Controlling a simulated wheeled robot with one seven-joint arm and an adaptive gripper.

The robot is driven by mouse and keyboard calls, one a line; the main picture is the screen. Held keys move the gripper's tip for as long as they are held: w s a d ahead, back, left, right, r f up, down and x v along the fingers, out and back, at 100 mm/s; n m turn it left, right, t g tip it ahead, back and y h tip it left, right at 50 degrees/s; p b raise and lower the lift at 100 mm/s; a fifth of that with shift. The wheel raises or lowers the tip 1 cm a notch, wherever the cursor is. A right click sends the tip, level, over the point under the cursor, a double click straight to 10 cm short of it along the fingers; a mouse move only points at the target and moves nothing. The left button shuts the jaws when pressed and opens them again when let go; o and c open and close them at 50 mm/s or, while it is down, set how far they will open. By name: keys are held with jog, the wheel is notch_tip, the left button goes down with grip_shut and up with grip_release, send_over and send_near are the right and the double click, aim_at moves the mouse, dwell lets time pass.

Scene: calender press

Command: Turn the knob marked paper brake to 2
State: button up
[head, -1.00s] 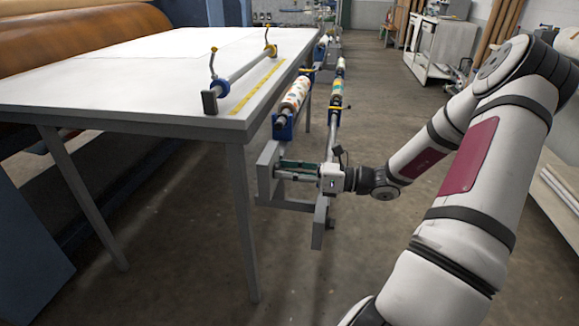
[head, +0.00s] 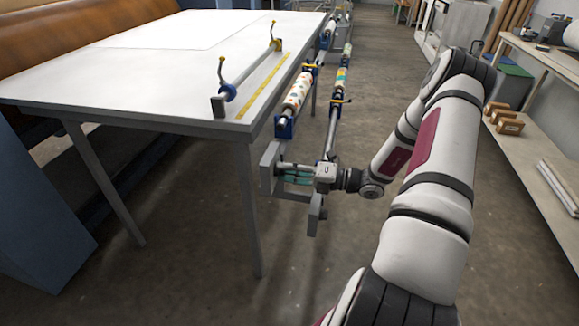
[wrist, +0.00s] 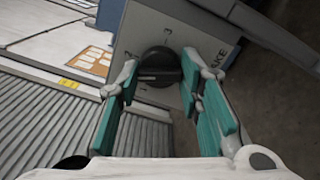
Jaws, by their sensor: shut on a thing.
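In the wrist view a round black knob (wrist: 158,64) with a raised grip bar sits on a grey panel (wrist: 138,22). Dark lettering ending in "KE" runs along the panel's right side, partly hidden by a finger. In the head view my gripper (head: 296,174) is at the grey bracket below the table's near corner; the knob cannot be made out there.
The white table (head: 150,85) stands to the left of my arm, its leg (head: 249,210) close to the gripper. Patterned rollers (head: 298,92) run back along its right edge. A wooden bench (head: 545,75) with boxes below is at the right. The floor between is clear.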

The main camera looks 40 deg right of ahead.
jog(key=shift+m+p, duration=0.6)
jog(key=shift+m, duration=1.5)
jog(key=shift+f, duration=0.1)
jog(key=o, duration=1.2)
jog(key=v, duration=1.2)
jog(key=shift+d, duration=0.1)
